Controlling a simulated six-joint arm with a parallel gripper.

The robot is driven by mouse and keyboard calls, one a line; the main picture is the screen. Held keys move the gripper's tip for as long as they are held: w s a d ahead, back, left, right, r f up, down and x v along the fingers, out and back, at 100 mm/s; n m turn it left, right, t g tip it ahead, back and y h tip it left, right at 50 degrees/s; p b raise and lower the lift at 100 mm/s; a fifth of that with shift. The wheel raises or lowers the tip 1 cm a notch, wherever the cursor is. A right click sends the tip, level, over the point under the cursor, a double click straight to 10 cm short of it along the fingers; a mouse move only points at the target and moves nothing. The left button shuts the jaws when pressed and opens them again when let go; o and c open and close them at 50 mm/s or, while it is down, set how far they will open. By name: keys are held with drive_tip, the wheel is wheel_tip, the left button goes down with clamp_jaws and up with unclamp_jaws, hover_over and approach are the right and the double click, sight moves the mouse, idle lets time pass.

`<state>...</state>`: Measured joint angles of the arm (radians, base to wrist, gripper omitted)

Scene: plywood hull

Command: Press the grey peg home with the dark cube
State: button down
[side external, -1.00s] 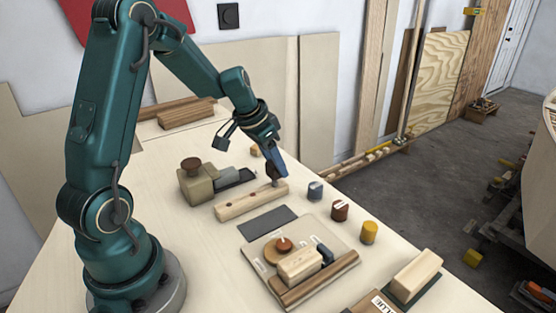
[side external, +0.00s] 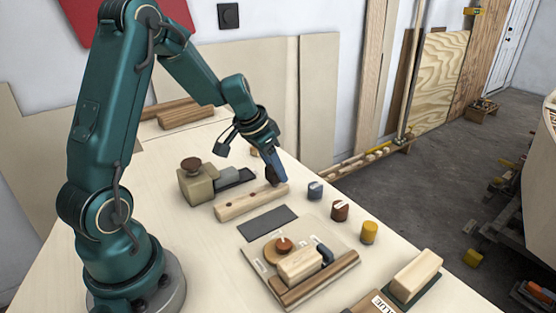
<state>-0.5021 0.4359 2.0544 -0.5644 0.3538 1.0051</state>
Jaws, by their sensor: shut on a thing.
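A long pale wooden block (side external: 240,204) lies on the bench with several round spots along its top. My gripper (side external: 276,178) is shut on the dark cube (side external: 270,174) and is low over the block's right end. The cube shows as a small dark shape beside the blue fingers, at or just above the block's top; I cannot tell whether it touches. The grey peg is hidden behind the fingers and cube, so its height in the block cannot be seen.
A dark grey mat (side external: 268,223) lies in front. Grey (side external: 315,190), brown (side external: 340,210) and yellow (side external: 369,232) cylinders stand to the right. A board (side external: 300,258) with wooden pieces is nearer the camera.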

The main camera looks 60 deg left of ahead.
drive_tip(key=shift+f, duration=0.85)
idle(0.8)
drive_tip(key=shift+r, duration=2.3)
